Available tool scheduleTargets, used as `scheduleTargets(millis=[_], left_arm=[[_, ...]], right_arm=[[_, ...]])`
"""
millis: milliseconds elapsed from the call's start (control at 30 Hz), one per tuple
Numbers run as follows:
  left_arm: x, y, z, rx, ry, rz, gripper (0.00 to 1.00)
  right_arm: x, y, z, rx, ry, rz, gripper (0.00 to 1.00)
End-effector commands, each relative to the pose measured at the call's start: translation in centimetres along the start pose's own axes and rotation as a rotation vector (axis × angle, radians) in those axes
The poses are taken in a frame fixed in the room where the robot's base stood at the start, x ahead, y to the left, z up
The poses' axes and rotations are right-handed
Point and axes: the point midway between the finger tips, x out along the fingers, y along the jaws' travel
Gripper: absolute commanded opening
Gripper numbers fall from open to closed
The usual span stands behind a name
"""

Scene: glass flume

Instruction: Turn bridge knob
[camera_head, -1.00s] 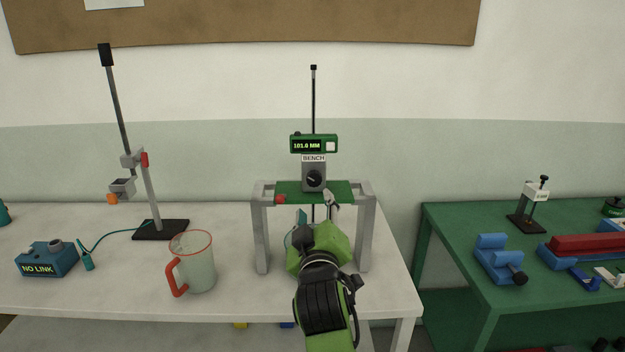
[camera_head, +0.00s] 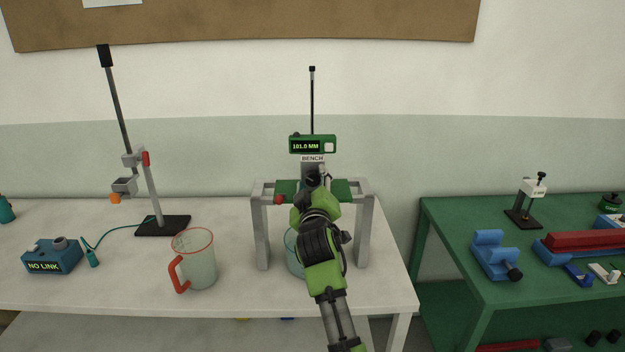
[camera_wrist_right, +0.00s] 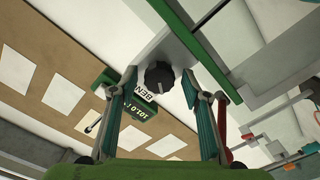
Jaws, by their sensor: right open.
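The bridge is a grey stand (camera_head: 365,235) with a green top plate (camera_head: 345,190) on the white table. Its grey block carries a black round knob, hidden behind my gripper in the head view. The knob (camera_wrist_right: 159,76) shows clearly in the right wrist view, with a pale pointer mark. My right gripper (camera_head: 317,182) is at the block, and its open fingers (camera_wrist_right: 160,84) lie on either side of the knob, with gaps on both sides. A green display (camera_head: 312,144) above reads about 101 MM. My left gripper is not in view.
A clear jug with a red handle (camera_head: 197,262) stands left of the bridge. A glass vessel (camera_head: 292,255) is partly hidden under it. A clamp stand (camera_head: 163,226) and a blue NO LINK box (camera_head: 52,257) are further left. A green bench (camera_head: 455,235) stands at right.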

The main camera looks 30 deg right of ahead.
Motion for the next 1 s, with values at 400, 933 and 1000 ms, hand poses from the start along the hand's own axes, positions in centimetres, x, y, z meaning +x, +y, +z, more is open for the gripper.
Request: scheduleTargets(millis=[400,933,1000], left_arm=[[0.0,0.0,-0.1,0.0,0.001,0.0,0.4],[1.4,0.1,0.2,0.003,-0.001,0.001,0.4],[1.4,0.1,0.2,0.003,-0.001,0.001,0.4]], right_arm=[[0.1,0.0,0.0,0.001,0.001,0.0,0.1],[0.1,0.0,0.0,0.405,0.001,0.0,0.05],[0.1,0.1,0.0,0.424,0.001,0.001,0.05]])
